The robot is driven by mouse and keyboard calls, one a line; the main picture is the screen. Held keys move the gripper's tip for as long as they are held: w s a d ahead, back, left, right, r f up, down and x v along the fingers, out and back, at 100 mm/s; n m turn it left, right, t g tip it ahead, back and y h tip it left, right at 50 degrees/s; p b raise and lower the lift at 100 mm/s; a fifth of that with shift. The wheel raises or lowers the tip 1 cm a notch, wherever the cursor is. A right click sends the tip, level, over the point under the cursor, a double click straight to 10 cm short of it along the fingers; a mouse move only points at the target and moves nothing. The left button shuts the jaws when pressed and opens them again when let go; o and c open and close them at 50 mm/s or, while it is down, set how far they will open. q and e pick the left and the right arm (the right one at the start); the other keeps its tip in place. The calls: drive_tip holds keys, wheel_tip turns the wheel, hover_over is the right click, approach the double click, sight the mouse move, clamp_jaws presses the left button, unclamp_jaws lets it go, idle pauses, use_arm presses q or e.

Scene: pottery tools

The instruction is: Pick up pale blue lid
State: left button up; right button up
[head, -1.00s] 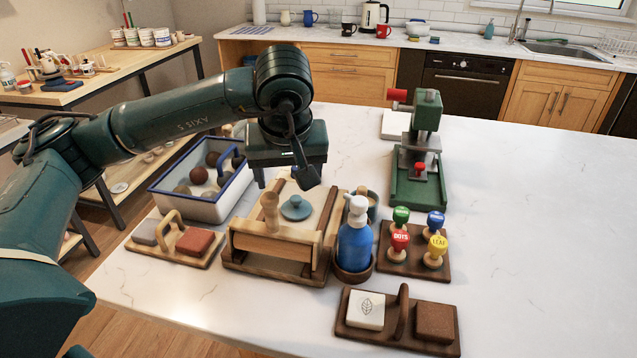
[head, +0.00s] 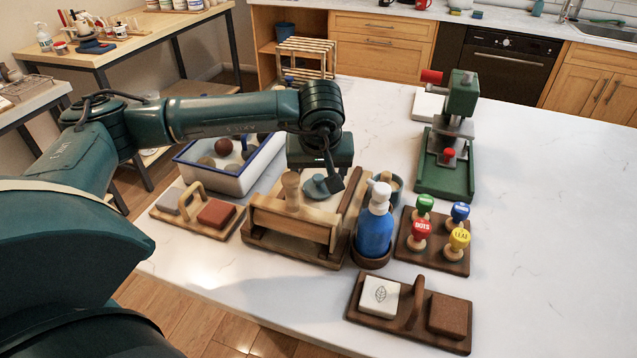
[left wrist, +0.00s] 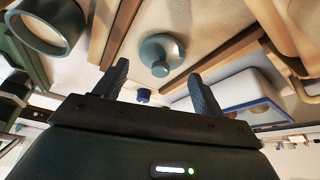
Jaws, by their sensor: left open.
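The pale blue lid (head: 314,189), a round disc with a knob, lies on the canvas-topped wooden board (head: 266,238). It is partly hidden behind my left gripper in the head view. My left gripper (head: 318,175) is open and empty, pointing down just over the lid. In the left wrist view the lid (left wrist: 162,48) shows ahead of the two open fingers (left wrist: 160,88), with its knob lined up roughly midway between them. The fingers do not appear to touch it. My right gripper is not in view.
A blue pump bottle (head: 375,232) stands close right of the board, near a stamp rack (head: 432,256). A blue-rimmed tub (head: 222,181) is behind left. A green press (head: 447,172) stands behind right. The right side of the white counter (head: 560,190) is clear.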

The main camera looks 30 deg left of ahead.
sight(318, 177)
use_arm(q)
drive_tip(key=shift+x, duration=1.55)
drive_tip(key=shift+w+a, duration=0.1)
drive_tip(key=shift+c, duration=0.3)
drive_tip(key=shift+r, duration=0.1)
drive_tip(key=c, duration=0.7)
